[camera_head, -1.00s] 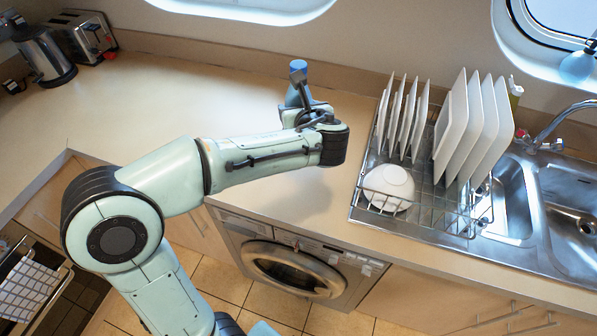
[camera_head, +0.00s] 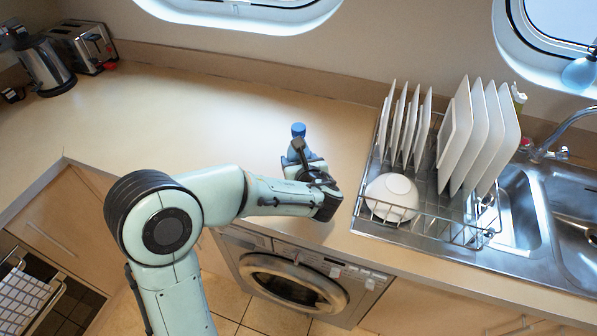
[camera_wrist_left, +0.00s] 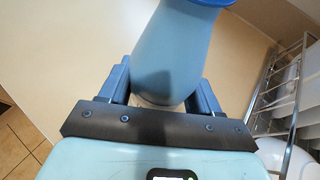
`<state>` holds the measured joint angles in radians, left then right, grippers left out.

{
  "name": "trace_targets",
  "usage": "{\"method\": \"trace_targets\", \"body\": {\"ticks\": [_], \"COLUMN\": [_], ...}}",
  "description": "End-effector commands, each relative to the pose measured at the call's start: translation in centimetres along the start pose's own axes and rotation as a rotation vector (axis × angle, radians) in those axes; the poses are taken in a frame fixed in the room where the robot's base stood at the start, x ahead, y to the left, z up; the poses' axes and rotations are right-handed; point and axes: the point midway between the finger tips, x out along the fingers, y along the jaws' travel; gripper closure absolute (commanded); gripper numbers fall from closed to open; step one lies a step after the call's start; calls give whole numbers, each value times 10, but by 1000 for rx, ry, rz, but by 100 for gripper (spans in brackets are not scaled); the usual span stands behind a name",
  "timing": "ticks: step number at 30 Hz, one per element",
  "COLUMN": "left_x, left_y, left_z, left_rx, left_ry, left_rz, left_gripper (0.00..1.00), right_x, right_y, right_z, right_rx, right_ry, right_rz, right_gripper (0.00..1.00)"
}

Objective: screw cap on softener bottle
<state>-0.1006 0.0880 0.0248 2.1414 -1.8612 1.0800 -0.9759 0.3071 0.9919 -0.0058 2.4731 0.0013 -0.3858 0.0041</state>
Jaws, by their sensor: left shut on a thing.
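My left gripper (camera_head: 300,152) is shut on a light-blue softener bottle (camera_wrist_left: 178,50), over the counter left of the dish rack. The bottle stands up between the two blue fingers in the left wrist view. Its darker blue top (camera_head: 298,130) shows above the gripper in the head view, and its edge shows at the top of the wrist view. I cannot tell whether this top is a cap or how tightly it sits. The bottle's base is hidden, so I cannot tell whether it touches the counter. No separate loose cap is visible. My right gripper is out of view.
A wire dish rack (camera_head: 420,226) with white plates (camera_head: 458,130) and a bowl (camera_head: 391,196) stands to the right, beside the steel sink (camera_head: 522,210). A kettle (camera_head: 45,66) and toaster (camera_head: 82,45) stand far left. The counter (camera_head: 190,105) between is clear.

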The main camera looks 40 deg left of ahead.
Motion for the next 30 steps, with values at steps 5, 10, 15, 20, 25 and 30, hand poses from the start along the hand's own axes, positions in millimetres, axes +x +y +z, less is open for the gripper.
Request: {"method": "trace_targets", "body": {"ticks": [5,10,15,20,25,30], "left_x": [8,18,18,18,20,20], "left_y": [1,0,0,0,0,0], "left_z": [-18,-36,-37,-37,-42,-41], "left_rx": [3,1,-1,-1,1,0], "left_ry": [0,-1,-4,-4,1,1], "left_rz": [1,1,-1,-1,0,0], "left_gripper": [100,100,100,100,34,12], "right_x": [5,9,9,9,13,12], "right_y": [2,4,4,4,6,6], "right_z": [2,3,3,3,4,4], "right_rx": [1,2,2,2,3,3], "right_ry": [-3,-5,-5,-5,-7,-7], "right_rz": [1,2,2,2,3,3], "right_gripper": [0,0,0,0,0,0]}}
